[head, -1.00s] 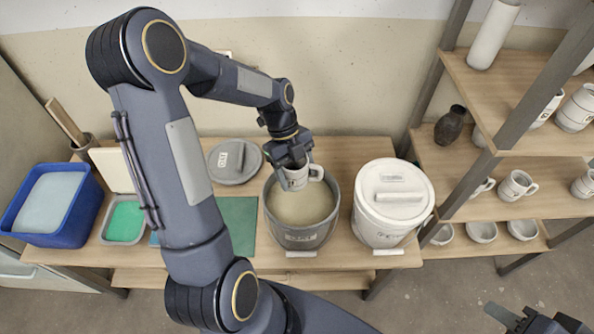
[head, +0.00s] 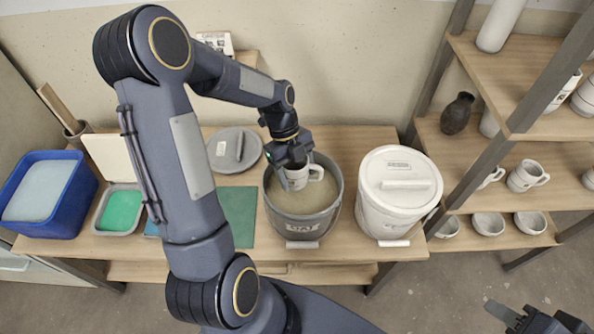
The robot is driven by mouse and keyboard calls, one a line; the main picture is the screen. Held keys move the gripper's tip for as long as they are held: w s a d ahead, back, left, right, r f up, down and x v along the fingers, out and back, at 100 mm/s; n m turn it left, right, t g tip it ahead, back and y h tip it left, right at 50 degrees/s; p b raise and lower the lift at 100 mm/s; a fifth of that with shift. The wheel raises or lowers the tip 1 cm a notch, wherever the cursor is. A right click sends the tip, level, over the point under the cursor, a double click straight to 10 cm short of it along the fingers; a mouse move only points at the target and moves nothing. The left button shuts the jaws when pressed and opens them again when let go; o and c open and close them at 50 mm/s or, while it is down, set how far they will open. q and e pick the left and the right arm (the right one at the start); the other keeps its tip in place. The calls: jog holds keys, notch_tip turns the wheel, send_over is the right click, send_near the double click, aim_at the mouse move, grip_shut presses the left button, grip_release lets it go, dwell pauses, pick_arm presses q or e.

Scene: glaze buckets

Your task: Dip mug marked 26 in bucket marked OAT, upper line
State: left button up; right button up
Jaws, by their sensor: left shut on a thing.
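My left gripper (head: 291,168) is shut on a white mug (head: 300,179) and holds it upright over the open grey bucket (head: 303,226). The mug's handle points right, and its number is too small to read. The mug is inside the bucket's rim outline, near the back left; I cannot tell whether its base touches the tan glaze (head: 318,197). The bucket's front label looks like OAT. Its grey lid (head: 234,150) lies on the table behind and to the left. My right gripper (head: 535,318) is at the bottom right corner, only partly in view.
A lidded white bucket (head: 397,196) stands right of the grey one. Shelves (head: 500,195) with mugs, bowls and a dark vase (head: 457,113) are at the right. A blue tub (head: 48,194) and a green tray (head: 120,211) stand at the left.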

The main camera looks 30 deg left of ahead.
pick_arm(q)
jog(key=shift+f+b, duration=0.5)
jog(key=shift+f, duration=0.4)
jog(key=shift+f, duration=0.1)
notch_tip(320, 180, down, 8)
jog(key=b, duration=0.6)
jog(key=shift+r+b, duration=0.25)
jog(key=shift+b, duration=0.05)
dwell(1.9)
jog(key=shift+r+p, duration=2.9)
jog(key=shift+r, duration=1.35)
jog(key=shift+r, duration=0.1)
notch_tip(320, 180, up, 8)
jog(key=p, duration=0.5)
jog(key=shift+f, duration=0.2)
